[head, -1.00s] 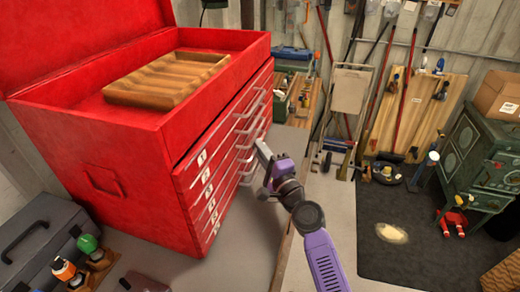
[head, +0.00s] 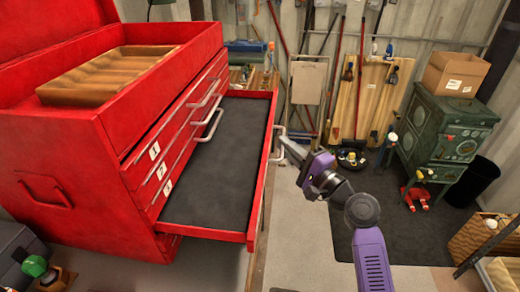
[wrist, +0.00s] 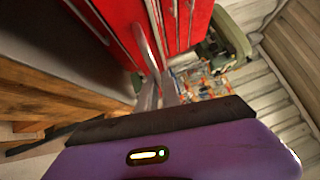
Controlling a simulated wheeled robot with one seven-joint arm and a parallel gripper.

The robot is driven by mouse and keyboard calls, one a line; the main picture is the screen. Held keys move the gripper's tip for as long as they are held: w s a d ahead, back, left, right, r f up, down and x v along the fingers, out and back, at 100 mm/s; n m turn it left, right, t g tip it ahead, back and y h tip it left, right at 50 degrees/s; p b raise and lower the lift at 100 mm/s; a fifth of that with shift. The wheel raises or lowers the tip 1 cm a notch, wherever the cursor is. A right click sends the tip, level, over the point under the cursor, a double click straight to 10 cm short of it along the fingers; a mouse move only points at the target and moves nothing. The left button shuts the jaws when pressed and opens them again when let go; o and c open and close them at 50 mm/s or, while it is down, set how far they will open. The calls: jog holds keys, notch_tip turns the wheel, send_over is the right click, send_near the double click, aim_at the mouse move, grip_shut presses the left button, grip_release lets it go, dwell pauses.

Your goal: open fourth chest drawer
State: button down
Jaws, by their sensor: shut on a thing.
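The red tool chest (head: 65,165) stands at the left of the head view. Its drawers numbered 1, 2 and 3 (head: 168,187) are closed. The drawer below number 3 (head: 262,190) is pulled far out, showing an empty dark lined bottom. Its own number is hidden. My gripper (head: 287,148) is at that drawer's front, shut on its silver handle (head: 277,157). In the wrist view the handle (wrist: 148,45) runs between the fingers (wrist: 160,95) of my gripper, beside the red drawer fronts.
A wooden tray (head: 110,75) lies in the chest's open top. A green stove (head: 440,140) with a cardboard box (head: 455,75) on it stands at the right, by a black bin (head: 472,182). The dark floor mat (head: 400,235) has clear room.

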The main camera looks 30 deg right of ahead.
jog(key=s+d, duration=0.2)
jog(key=shift+s+d+f, duration=0.1)
jog(key=shift+d, duration=0.3)
jog(key=c, duration=1.5)
grip_release()
jog(key=shift+c, duration=0.2)
jog(key=s+d+b, duration=0.1)
jog(key=s+b, duration=0.1)
jog(key=s, duration=0.5)
jog(key=shift+s+f, duration=0.3)
jog(key=shift+f, duration=0.15)
jog(key=shift+d, duration=0.15)
